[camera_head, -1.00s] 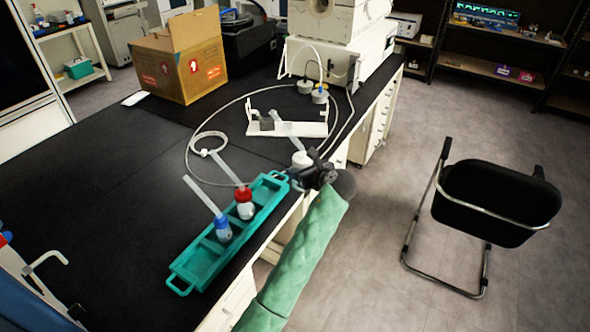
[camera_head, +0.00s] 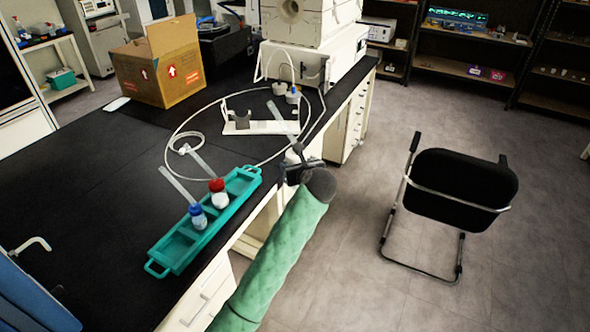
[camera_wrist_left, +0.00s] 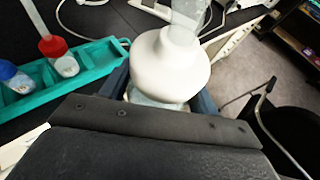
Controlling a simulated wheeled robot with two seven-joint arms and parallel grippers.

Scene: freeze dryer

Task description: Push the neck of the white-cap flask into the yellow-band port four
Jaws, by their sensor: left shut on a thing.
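The white-cap flask (camera_wrist_left: 168,65) fills the middle of the left wrist view, with a white rounded cap and a clear neck (camera_wrist_left: 187,20) pointing away from me. My left gripper (camera_wrist_left: 160,100) is shut on it, its blue-grey fingers on both sides of the body below the cap. In the head view my left gripper (camera_head: 300,168) is over the bench's right edge, beyond the green rack, and largely hides the flask. The yellow-band port four cannot be made out. My right gripper is not in view.
The green rack (camera_head: 158,268) holds a red-cap flask (camera_head: 217,192) and a blue-cap flask (camera_head: 197,215). A white stand (camera_head: 262,127) and a looped hose lie beyond. The white machine (camera_head: 312,62) stands at the back. A cardboard box (camera_head: 160,72) is back left; a chair (camera_head: 458,185) is right.

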